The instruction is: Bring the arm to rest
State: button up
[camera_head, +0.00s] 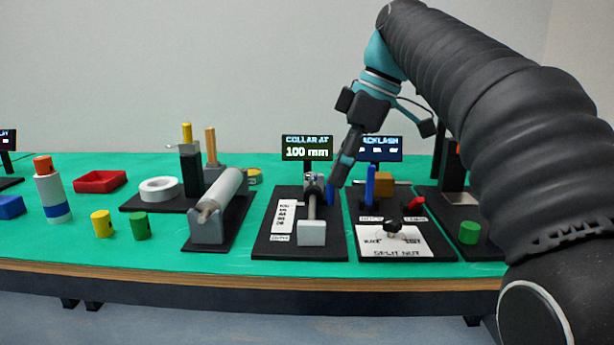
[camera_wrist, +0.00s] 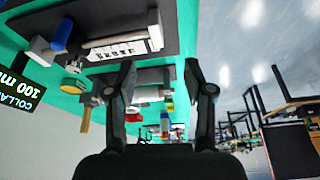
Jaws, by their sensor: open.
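My gripper (camera_head: 342,168) hangs from the dark arm above the collar station (camera_head: 270,240), tilted down and to the left in the head view. In the wrist view my gripper (camera_wrist: 162,75) has its two dark fingers spread apart with nothing between them. The fingertips appear apart from the rod (camera_head: 311,205) of the collar station, though the exact gap cannot be told. The black arm reaches across the right side of the head view.
A green-topped table (camera_head: 165,255) carries several stations. A roller (camera_head: 222,192), a red tray (camera_head: 100,181) and yellow and green cylinders (camera_head: 103,223) stand left. Two display signs (camera_head: 307,148) stand behind.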

jog(key=s+d+f+m+t+h, duration=0.2)
jog(key=s+d+f+m, duration=0.3)
jog(key=f, duration=0.8)
jog(key=s+d+f+m+t+h, duration=0.2)
jog(key=s+d+f+m, duration=0.3)
jog(key=s+f+m, duration=0.6)
jog(key=s+f+t, duration=0.1)
jog(key=s+f, duration=0.1)
jog(key=s, duration=0.1)
jog(key=shift+s+d+f, duration=0.15)
jog(key=shift+s+f, duration=0.1)
jog(key=shift+s, duration=0.05)
